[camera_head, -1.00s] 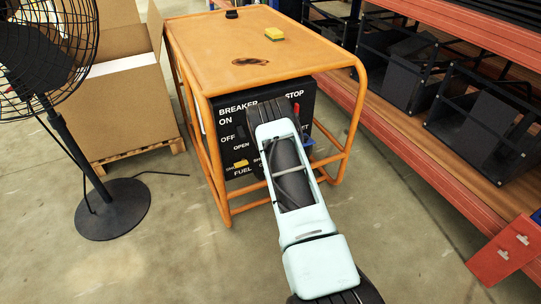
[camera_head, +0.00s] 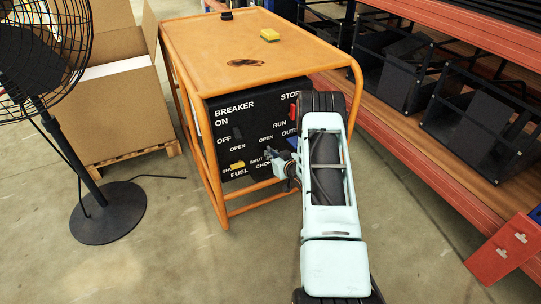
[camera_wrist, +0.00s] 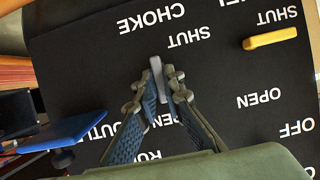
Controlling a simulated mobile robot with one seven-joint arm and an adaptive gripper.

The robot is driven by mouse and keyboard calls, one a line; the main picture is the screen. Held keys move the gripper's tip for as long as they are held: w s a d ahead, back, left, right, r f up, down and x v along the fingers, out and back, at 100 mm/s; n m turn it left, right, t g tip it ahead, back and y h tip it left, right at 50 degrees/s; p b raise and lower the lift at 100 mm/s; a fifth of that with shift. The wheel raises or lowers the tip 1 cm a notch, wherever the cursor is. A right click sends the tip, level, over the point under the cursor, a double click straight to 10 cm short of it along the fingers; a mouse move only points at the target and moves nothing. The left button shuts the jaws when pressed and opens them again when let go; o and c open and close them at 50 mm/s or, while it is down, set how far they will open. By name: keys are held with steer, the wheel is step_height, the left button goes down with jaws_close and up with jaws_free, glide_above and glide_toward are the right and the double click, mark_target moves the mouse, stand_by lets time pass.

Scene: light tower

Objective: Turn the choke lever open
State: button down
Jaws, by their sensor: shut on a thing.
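My gripper (camera_head: 281,161) is at the front panel of the orange-framed generator, beside the choke lettering. In the wrist view its two fingers (camera_wrist: 163,92) are closed around the slim grey choke lever (camera_wrist: 156,68). The lever stands between the words SHUT and OPEN, its upper end showing past the fingertips. It lies roughly crosswise to the yellow fuel lever (camera_wrist: 270,38). The fingers cover part of the grey lever and part of the word OPEN. In the head view the gripper hides the choke lever.
The black panel (camera_head: 222,112) also bears a red stop control (camera_head: 293,109) and a breaker switch. A blue part (camera_wrist: 75,130) juts out near the outlet lettering. A sponge (camera_head: 270,35) lies on the generator top. A fan (camera_head: 106,210) stands left, an orange shelf (camera_head: 420,130) right.

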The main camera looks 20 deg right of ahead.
stand_by(0.4)
steer(key=c, duration=2)
jaws_free()
steer(key=shift+c, duration=0.2)
steer(key=v, duration=1.2)
